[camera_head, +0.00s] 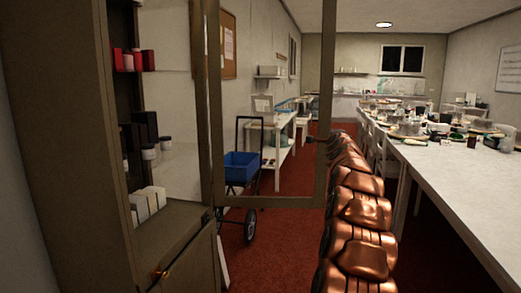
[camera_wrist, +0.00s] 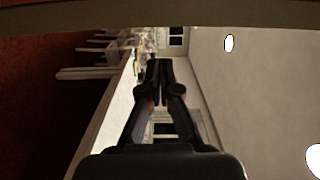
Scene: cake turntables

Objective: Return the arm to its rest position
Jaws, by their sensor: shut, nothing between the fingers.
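My gripper (camera_wrist: 159,68) shows in the wrist view, dark and pointing away from the camera. Its two fingers meet at the tips, with nothing between them. The wrist view is turned on its side, with the red floor at left and the pale ceiling at right. The gripper lies in front of the far end of the room in that view. In the head view I cannot clearly make out the gripper.
An open framed cabinet door (camera_head: 322,100) stands across the head view, hinged on a brown cabinet (camera_head: 62,130) at left. A long white table (camera_head: 460,195) runs along the right, with dishes at its far end. A blue cart (camera_head: 242,166) stands on the red floor (camera_head: 270,235).

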